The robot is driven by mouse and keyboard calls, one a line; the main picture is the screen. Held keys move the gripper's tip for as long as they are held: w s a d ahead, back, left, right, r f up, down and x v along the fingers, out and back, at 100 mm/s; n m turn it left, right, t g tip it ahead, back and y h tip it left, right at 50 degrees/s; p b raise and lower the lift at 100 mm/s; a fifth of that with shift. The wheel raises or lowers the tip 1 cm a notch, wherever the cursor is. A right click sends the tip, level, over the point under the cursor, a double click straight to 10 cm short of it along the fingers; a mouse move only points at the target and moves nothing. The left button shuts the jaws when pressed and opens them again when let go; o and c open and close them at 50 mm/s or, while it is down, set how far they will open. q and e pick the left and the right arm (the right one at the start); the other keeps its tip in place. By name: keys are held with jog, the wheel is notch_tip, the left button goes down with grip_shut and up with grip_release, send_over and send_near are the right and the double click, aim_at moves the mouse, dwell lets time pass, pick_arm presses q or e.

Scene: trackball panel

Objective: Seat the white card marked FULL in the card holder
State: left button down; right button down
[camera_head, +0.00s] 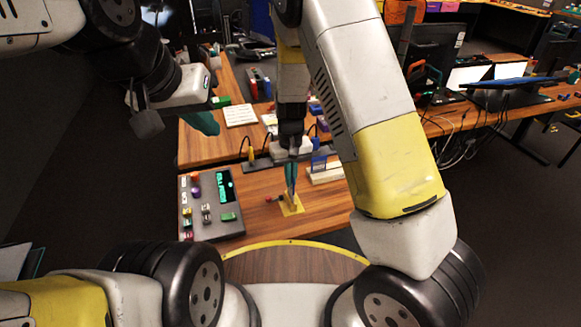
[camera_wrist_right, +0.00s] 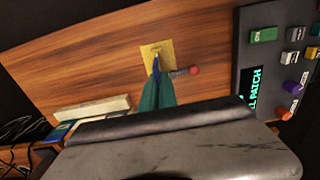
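A pale block with a long top (camera_head: 326,173), likely the card holder, stands on the wooden desk right of my right gripper; it also shows in the right wrist view (camera_wrist_right: 92,111). A blue card-like piece (camera_head: 318,160) stands by it. I cannot make out a white card marked FULL. My right gripper (camera_head: 291,190) points down with its teal fingers close together over a yellow square plate (camera_head: 290,207); its tips (camera_wrist_right: 156,62) are at a small part there, and the contact is unclear. My left gripper (camera_head: 206,123) hangs over the desk's far left, away from the holder.
A lever with a red knob (camera_wrist_right: 194,70) lies beside the yellow plate. A dark panel with coloured buttons and a green display (camera_head: 211,204) is at the left. A power strip (camera_head: 262,163) runs behind. Bare wood (camera_head: 262,225) lies in front of the plate.

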jog(key=shift+w+f, duration=0.1)
jog(key=shift+f, duration=1.65)
jog(key=shift+f, duration=0.1)
jog(key=c, duration=1.6)
grip_release()
jog(key=shift+c, duration=0.2)
notch_tip(320, 180, up, 12)
jog(key=s+d+r+m+t+y, duration=0.1)
jog(key=s+d+r+y, duration=0.1)
jog(key=s+d+r, duration=0.35)
jog(key=s+d+r+m+t+y, duration=0.1)
jog(key=s+d+r, duration=0.1)
jog(key=r, duration=0.7)
jog(key=s+d+r+t, duration=0.2)
jog(key=s+d+r, duration=0.1)
jog(key=s, duration=0.3)
jog(key=s+d+r+m+t, duration=0.1)
jog(key=s+d+r+t, duration=0.1)
jog(key=s, duration=0.4)
notch_tip(320, 180, up, 3)
jog(key=shift+d+f+h, duration=0.1)
jog(key=shift+d+h, duration=0.3)
jog(key=shift+d, duration=0.45)
